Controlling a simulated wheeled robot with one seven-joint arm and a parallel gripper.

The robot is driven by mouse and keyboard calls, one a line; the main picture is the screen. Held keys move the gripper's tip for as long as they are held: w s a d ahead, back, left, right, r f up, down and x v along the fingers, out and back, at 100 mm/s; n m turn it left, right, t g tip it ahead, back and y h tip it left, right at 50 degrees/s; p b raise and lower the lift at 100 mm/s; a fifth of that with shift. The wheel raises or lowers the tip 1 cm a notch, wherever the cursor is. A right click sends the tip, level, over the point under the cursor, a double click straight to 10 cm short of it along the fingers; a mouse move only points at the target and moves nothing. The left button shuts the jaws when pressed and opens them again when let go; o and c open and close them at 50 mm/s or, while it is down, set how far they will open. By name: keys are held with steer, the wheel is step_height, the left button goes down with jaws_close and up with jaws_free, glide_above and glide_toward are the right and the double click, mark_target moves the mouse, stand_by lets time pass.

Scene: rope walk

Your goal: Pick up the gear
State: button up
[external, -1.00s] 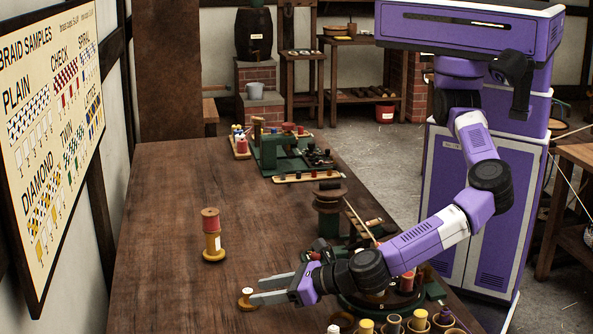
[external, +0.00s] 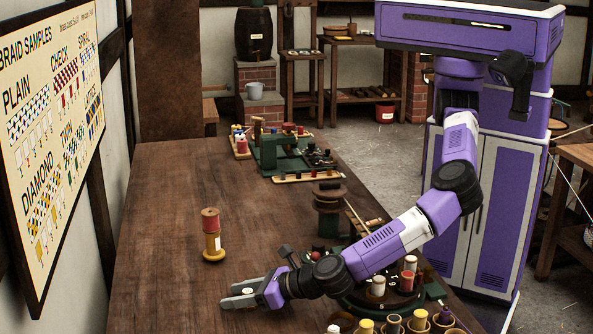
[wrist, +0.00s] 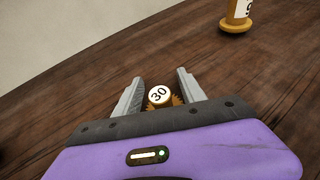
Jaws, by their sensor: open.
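The gear (wrist: 160,96) is a small brown toothed wheel with a white round cap marked "30". It sits on the wooden table (external: 165,200) near its front. In the wrist view it lies between the two grey fingers of my gripper (wrist: 160,79), close to the palm. The fingers are apart, with a gap visible on the left side of the gear. In the external view my gripper (external: 232,295) is low at the table, and only the gear's pale top (external: 248,290) shows between the fingers. The gear's lower part is hidden.
A yellow spool stack with a red top (external: 211,235) stands behind my gripper; its base also shows in the wrist view (wrist: 237,18). A green braiding stand (external: 329,215) and several bobbins in cups (external: 418,320) lie to the right. The table's left side is clear.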

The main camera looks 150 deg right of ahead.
jaws_close()
steer(key=shift+r, duration=0.1)
